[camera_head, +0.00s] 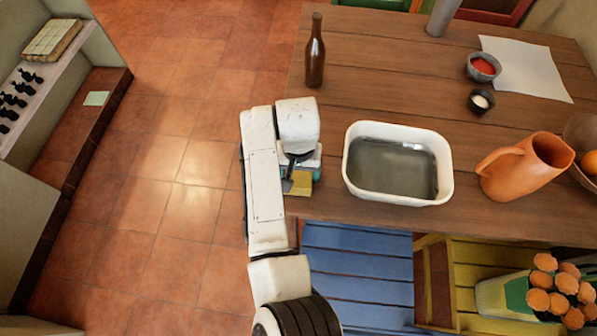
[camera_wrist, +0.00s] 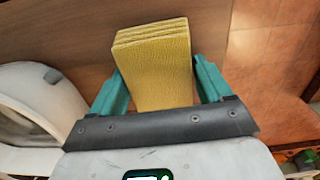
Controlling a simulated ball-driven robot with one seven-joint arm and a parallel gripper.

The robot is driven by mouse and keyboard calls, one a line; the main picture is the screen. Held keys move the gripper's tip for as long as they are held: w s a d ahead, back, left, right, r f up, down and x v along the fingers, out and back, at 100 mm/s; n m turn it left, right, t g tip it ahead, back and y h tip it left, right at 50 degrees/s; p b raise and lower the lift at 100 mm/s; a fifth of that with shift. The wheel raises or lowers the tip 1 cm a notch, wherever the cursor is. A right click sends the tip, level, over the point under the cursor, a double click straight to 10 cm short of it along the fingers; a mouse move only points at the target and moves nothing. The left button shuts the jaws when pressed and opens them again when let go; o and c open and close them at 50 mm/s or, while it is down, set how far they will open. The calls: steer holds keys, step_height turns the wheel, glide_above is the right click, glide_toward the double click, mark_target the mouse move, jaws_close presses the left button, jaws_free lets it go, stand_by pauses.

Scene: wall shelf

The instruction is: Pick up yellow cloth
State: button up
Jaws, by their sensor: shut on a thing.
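The yellow cloth (camera_wrist: 155,70) is a folded, layered stack with a woven texture. In the wrist view it sits between the two teal fingers of my gripper (camera_wrist: 160,85), which is shut on it. In the head view only a small part of the cloth (camera_head: 299,183) shows beneath my gripper (camera_head: 302,172), near the table's left front edge and left of the white basin. My arm hides the rest. I cannot tell whether the cloth still touches the table.
A white basin (camera_head: 353,183) of greyish water stands close on the right. A brown bottle (camera_head: 315,62) stands behind. An orange jug (camera_head: 522,168), small bowls and white paper (camera_head: 525,66) are farther right. A blue chair (camera_head: 357,262) is below the table edge. Tiled floor lies left.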

steer(key=shift+c, duration=1.2)
steer(key=shift+r, duration=0.1)
steer(key=shift+r, duration=0.5)
steer(key=s+r, duration=0.1)
steer(key=r, duration=0.1)
steer(key=s+r, duration=0.2)
steer(key=r, duration=0.1)
steer(key=s+r, duration=0.1)
steer(key=r, duration=0.1)
steer(key=shift+s+d+r, duration=0.3)
steer(key=shift+s+r, duration=0.05)
steer(key=s+d+r+p, duration=0.1)
steer(key=s+r+p, duration=0.3)
steer(key=s, duration=0.5)
steer(key=shift+p, duration=0.35)
steer(key=shift+s+d, duration=0.1)
